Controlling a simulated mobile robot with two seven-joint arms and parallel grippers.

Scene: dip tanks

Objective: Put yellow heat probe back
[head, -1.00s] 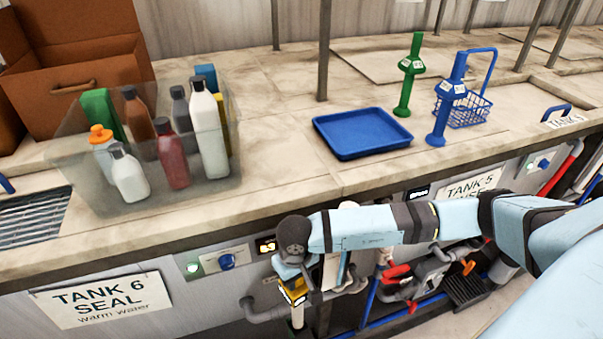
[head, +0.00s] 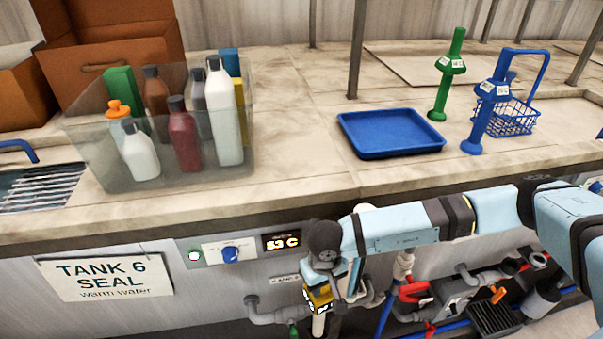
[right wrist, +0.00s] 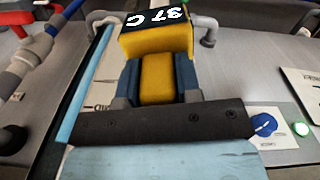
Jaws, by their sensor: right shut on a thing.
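The yellow heat probe (head: 319,297) has a dark display with white characters. My right gripper (head: 322,280) is shut on it and holds it upright in front of the tank fronts, below the counter edge. In the right wrist view the probe (right wrist: 157,75) sits between the two fingers of the gripper (right wrist: 158,88), and its display reads "37 C". A pale shaft points down from the probe in the head view. What lies behind the gripper is partly hidden. My left gripper is not in view.
A clear bin of bottles (head: 215,172), a blue tray (head: 390,137), green (head: 449,75) and blue (head: 487,110) upright tools and a blue wire basket (head: 512,118) stand on the counter. Tank 6's sign (head: 107,277), a blue knob (head: 231,254) and pipes (head: 275,314) line the front.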

